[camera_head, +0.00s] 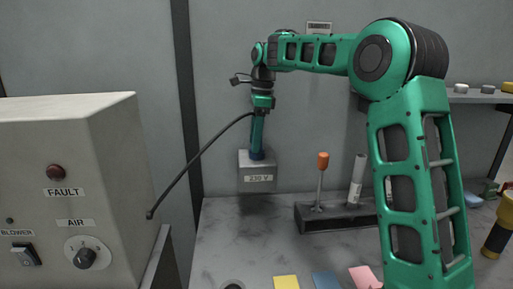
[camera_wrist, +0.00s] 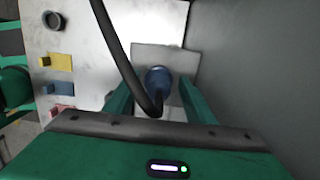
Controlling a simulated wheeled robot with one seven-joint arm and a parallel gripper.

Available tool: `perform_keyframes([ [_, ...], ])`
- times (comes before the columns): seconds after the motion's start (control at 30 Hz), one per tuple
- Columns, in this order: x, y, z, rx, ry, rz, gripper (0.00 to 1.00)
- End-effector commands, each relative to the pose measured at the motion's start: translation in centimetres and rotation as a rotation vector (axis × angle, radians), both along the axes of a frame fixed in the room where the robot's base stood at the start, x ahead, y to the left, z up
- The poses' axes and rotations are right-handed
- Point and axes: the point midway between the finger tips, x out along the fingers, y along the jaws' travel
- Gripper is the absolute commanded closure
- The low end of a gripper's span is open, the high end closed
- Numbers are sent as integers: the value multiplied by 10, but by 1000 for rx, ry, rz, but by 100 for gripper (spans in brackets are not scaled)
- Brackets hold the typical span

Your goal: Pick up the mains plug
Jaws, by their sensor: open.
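The mains plug (camera_wrist: 158,78) is blue with a black cable. It stands upright at the grey socket box (camera_head: 257,181), which has a label reading about 230 V. In the head view only a bit of dark blue shows above the box, under my gripper (camera_head: 257,148). My gripper points straight down over the box. In the wrist view its two green fingers (camera_wrist: 156,84) are open, one on each side of the plug, with gaps between. The cable arches up past the wrist and, in the head view, runs down left to the control cabinet. How deep the fingertips reach is hard to tell.
A beige control cabinet (camera_head: 65,180) with switches stands at left. A dark rack (camera_head: 335,218) with an orange-handled screwdriver (camera_head: 321,165) and a white tube (camera_head: 357,175) is right of the box. Yellow, blue and pink pieces lie at the front. A wall is close behind.

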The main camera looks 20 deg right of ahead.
Motion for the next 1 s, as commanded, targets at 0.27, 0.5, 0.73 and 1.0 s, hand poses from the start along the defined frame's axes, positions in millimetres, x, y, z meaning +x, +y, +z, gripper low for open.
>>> perform_keyframes([
  [0.27,0,0,0,0,0,0,79],
  [0.5,0,0,0,0,-1,0,92],
  [0.73,1,0,5,-1,-3,0,92],
  [1.0,1,0,26,0,-4,0,92],
])
